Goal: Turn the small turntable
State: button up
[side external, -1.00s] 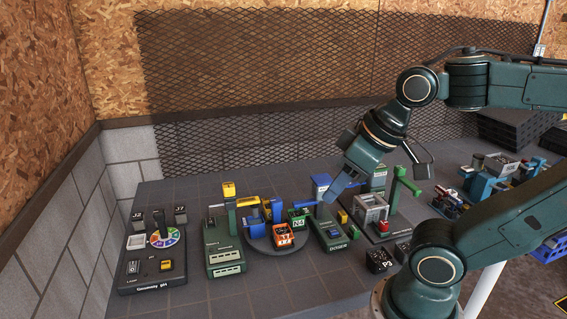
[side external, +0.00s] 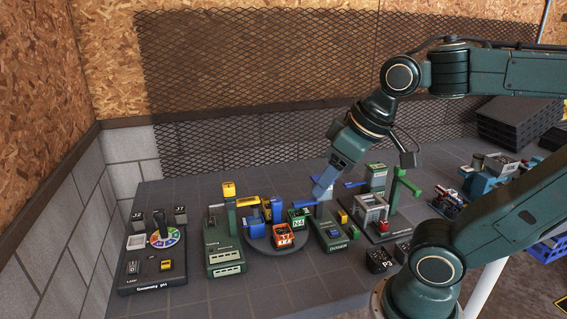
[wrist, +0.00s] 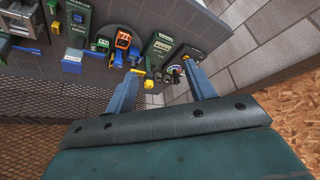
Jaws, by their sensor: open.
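The small turntable (side external: 259,246) is a dark round disc near the middle of the bench. It carries an orange box (side external: 284,236), a green box (side external: 298,217) and blue and yellow pieces. My gripper (side external: 321,194) hangs to the right of the turntable and above the bench, pointing down and left. In the wrist view, my gripper (wrist: 161,67) has its two blue fingers spread with nothing between them. The orange box (wrist: 123,40) shows beyond the left finger, and the green box (wrist: 102,44) is beside it. The disc is mostly covered by its boxes.
Green stations (side external: 224,248) stand close to the turntable's left, and another green unit (side external: 332,238) to its right. A panel with a coloured dial (side external: 165,238) lies at the far left. A green-armed press (side external: 372,208) stands further right.

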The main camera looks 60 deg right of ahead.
jog(key=w+d+r+m+g, duration=0.1)
jog(key=w+d+m, duration=0.1)
jog(key=w+d, duration=0.35)
jog(key=m+g, duration=0.4)
jog(key=m, duration=0.2)
send_over(276, 200)
notch_tip(276, 200, down, 12)
jog(key=shift+f, duration=0.15)
notch_tip(276, 200, down, 14)
jog(key=shift+r, duration=0.25)
grip_shut()
